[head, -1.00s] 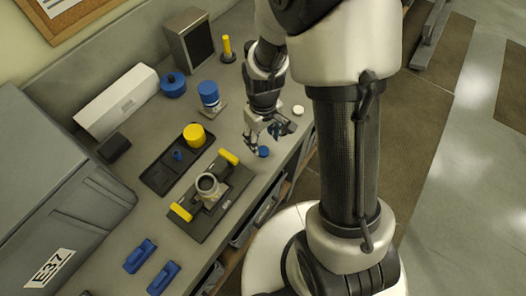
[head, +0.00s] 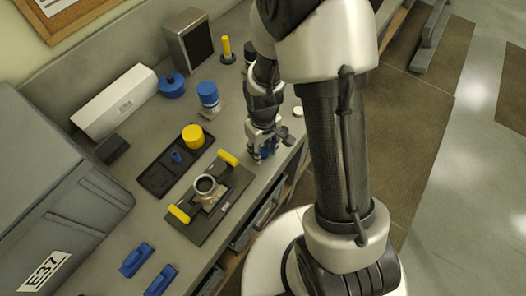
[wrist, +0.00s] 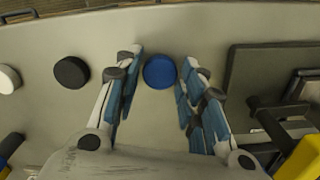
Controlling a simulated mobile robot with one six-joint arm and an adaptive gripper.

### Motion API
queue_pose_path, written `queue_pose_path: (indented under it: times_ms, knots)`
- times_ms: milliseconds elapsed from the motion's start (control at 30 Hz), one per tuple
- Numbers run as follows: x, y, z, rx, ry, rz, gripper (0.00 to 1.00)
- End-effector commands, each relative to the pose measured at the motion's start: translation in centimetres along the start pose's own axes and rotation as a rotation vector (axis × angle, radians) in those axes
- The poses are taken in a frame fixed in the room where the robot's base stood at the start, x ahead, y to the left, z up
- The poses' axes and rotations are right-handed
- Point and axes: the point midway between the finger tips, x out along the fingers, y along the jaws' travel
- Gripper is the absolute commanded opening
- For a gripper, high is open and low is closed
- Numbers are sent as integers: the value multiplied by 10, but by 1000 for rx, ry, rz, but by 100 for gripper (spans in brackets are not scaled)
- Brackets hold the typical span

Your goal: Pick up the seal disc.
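A round blue disc (wrist: 159,72), which I take to be the seal disc, lies flat on the grey bench. In the wrist view it sits between the two fingers of my gripper (wrist: 162,60), with narrow gaps at its sides. The fingers are open and the disc is not gripped. In the head view my gripper (head: 261,154) points down at the bench near its front edge and hides the disc. A black disc (wrist: 71,72) and a white disc (wrist: 8,79) lie to the left in the wrist view.
A dark plate with yellow handles (head: 231,205) and a metal ring fitting (head: 206,186) lies close to my gripper. A black tray (head: 156,181) holds a yellow cylinder (head: 193,136). The white disc also shows in the head view (head: 298,112). The bench edge is near.

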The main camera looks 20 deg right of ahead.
Motion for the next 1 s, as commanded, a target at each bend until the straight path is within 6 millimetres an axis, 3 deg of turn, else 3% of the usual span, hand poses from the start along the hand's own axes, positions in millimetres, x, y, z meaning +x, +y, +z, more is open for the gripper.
queue_pose_path:
  times_ms: [267,633,833,1000]
  knots:
    - [0,0,0,0,0,0,17]
    - [-8,0,-1,0,3,1,17]
    - [-38,0,-1,0,5,1,16]
    - [-83,1,-2,0,8,3,16]
